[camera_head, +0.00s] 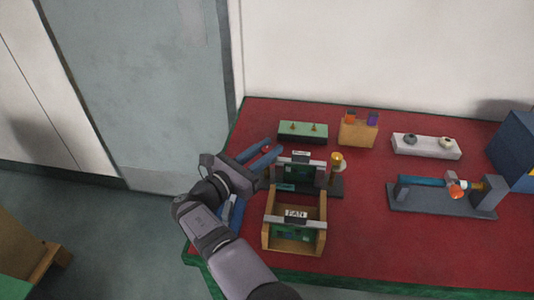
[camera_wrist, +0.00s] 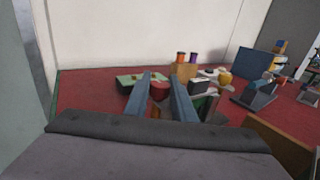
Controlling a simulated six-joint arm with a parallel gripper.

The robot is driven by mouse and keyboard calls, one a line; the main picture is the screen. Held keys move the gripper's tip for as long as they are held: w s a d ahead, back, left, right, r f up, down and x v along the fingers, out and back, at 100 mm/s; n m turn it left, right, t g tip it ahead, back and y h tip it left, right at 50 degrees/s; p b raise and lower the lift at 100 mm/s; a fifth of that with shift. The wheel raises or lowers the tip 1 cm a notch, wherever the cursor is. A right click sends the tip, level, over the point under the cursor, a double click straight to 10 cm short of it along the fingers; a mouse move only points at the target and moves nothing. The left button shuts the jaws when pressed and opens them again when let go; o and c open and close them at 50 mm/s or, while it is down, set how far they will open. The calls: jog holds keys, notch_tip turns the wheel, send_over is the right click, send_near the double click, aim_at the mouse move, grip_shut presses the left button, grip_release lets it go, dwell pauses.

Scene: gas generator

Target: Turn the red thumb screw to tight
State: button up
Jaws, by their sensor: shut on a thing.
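My gripper (camera_head: 275,148) reaches from the left over the red table, its two blue fingers pointing toward the dark-green panel unit (camera_head: 300,172). In the wrist view my gripper (camera_wrist: 160,78) has the red thumb screw (camera_wrist: 159,87) between its fingers, and it is shut on the screw. I cannot make out the screw in the head view, and its angle is too small to read.
A wooden box labelled FAN (camera_head: 266,240) stands just in front. A brass-coloured knob (camera_head: 337,160) rises right of the panel unit. A green block (camera_head: 303,139), a wooden holder (camera_head: 357,133), a white block (camera_head: 426,150) and a grey fixture (camera_head: 430,203) stand beyond and right.

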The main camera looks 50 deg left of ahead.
aim_at(263, 153)
jog(key=shift+r, duration=0.2)
jog(key=o, duration=1.1)
jog(key=shift+c, duration=0.2)
jog(key=shift+f, duration=0.1)
jog(key=shift+s+f, duration=0.1)
jog(key=shift+s, duration=0.45)
jog(key=shift+s+d+b, duration=0.15)
jog(key=shift+s+d, duration=0.05)
jog(key=shift+s, duration=0.8)
jog(key=shift+s+d+b, duration=0.2)
jog(key=shift+s+d, duration=0.05)
jog(key=shift+s, duration=0.8)
jog(key=shift+s+d+b, duration=0.15)
jog(key=shift+s+d, duration=0.05)
jog(key=shift+s, duration=0.8)
